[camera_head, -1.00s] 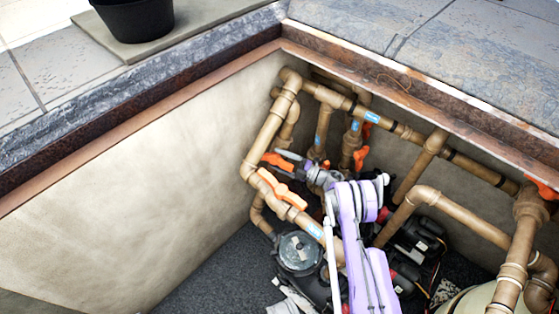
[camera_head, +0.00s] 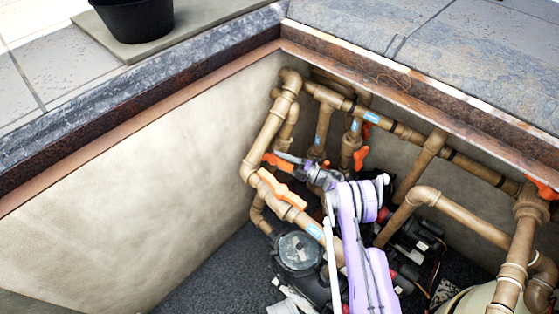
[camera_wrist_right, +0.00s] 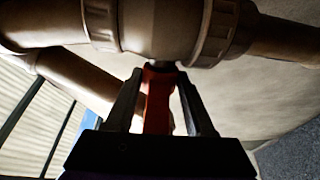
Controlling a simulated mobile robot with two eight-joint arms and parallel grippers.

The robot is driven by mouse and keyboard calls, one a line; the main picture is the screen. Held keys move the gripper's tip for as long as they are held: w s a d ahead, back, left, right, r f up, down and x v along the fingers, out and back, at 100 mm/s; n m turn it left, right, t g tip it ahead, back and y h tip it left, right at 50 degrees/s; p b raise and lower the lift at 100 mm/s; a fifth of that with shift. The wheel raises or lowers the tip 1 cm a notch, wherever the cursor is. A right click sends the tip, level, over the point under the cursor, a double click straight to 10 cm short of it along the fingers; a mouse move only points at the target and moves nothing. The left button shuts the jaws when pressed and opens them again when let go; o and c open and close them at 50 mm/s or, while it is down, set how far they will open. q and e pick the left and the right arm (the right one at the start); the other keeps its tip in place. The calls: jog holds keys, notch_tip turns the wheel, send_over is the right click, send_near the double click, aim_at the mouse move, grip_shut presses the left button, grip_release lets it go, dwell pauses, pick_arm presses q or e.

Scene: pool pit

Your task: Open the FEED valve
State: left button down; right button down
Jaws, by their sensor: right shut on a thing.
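My right gripper (camera_head: 286,158) is at the back left pipes of the pit, at the orange valve handle (camera_head: 275,161) behind the front left pipe. In the right wrist view, this gripper (camera_wrist_right: 156,88) has a finger on each side of the orange-red handle (camera_wrist_right: 157,98), under a tan valve body (camera_wrist_right: 160,30), and is shut on it. A second orange handle (camera_head: 281,188) lies along the pipe in front. The blue labels on the pipes are too small to read, so I cannot tell which valve is FEED. My left gripper is not in view.
Other orange handles sit on the back pipes (camera_head: 361,157) and at the far right (camera_head: 541,188). A dark round pump lid (camera_head: 299,251) is below. The stone rim (camera_head: 95,105) edges the pit. A black bucket (camera_head: 135,20) stands outside. The left wall side is clear.

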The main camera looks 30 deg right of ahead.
jog(key=shift+g, duration=0.3)
jog(key=g, duration=0.1)
jog(key=n+g, duration=0.1)
jog(key=shift+d+r+g+h, duration=0.1)
jog(key=shift+r+g+h, duration=0.2)
jog(key=shift+h, duration=0.1)
jog(key=shift+w+r+n+g+h+b, duration=0.15)
jog(key=shift+n+g+h+b, duration=0.15)
jog(key=shift+g, duration=0.65)
jog(key=shift+w+r+n+g+h+b, duration=0.1)
jog(key=shift+r+n+g+h+b, duration=0.15)
jog(key=shift+g, duration=0.7)
jog(key=shift+f+h, duration=0.1)
jog(key=shift+h, duration=0.15)
jog(key=shift+c, duration=1.3)
grip_release()
jog(key=p+v, duration=0.1)
jog(key=v, duration=1)
jog(key=shift+w, duration=0.15)
